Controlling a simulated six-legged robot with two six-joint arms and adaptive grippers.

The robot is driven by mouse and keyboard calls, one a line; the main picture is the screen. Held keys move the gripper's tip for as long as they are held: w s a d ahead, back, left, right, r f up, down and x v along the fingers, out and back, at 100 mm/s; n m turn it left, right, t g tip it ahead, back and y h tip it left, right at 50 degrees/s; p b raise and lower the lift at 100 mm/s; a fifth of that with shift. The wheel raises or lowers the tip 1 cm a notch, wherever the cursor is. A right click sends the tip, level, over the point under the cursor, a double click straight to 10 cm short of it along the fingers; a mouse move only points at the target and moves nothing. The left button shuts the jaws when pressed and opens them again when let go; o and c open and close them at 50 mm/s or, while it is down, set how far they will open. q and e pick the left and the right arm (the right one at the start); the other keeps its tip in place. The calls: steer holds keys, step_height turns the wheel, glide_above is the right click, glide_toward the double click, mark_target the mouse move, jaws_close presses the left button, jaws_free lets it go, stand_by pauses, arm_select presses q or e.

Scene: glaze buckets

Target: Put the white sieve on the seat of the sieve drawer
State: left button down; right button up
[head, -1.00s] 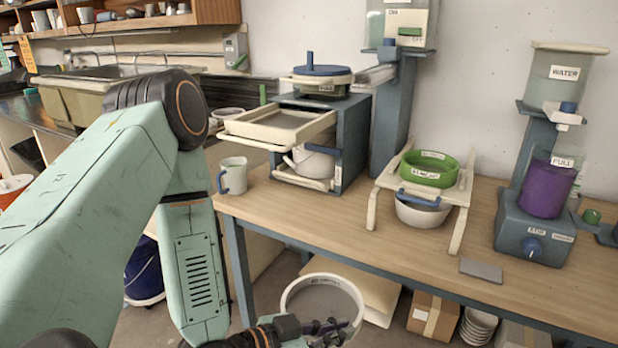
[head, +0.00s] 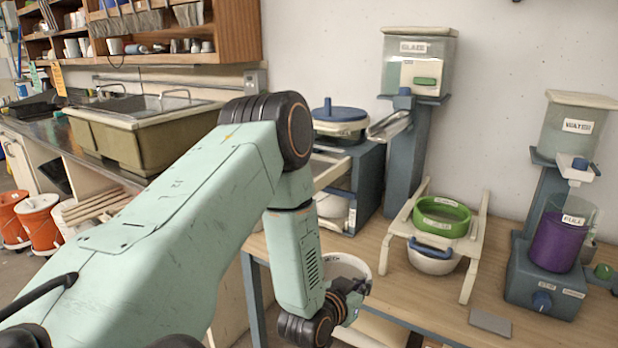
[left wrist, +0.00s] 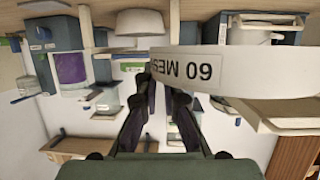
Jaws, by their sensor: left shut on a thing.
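The white sieve (head: 345,267) is a round white ring. Its "60 MESH" label faces the left wrist camera, where the sieve (left wrist: 245,72) appears upside down. My left gripper (head: 350,288) is shut on its near wall; the fingers (left wrist: 165,85) reach it in the left wrist view. It is held in front of the table's near edge, apart from the drawer. The sieve drawer (head: 332,172), a cream frame, projects from the blue-grey cabinet (head: 368,185). My left arm hides most of the drawer and its seat. My right gripper is not in view.
A green sieve (head: 441,217) sits on a cream stand over a white bowl (head: 433,261). A purple container (head: 557,242) stands at the right. A blue-lidded pot (head: 340,122) tops the cabinet. A grey slab (head: 490,321) lies near the front edge; the tabletop between is clear.

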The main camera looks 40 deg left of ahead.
arm_select(q)
steer(key=w+a+r+n+g+y+p, duration=0.3)
steer(key=r+n+y+p, duration=0.1)
steer(key=r, duration=0.5)
steer(key=w+a+r+n+g+y+p, duration=0.3)
steer(key=w+r+n+y+p, duration=0.1)
steer(key=r, duration=0.6)
steer(key=shift+w+a+n+y+p, duration=0.2)
steer(key=shift+w+n+y+p, duration=0.1)
steer(key=shift+n+y+p, duration=0.65)
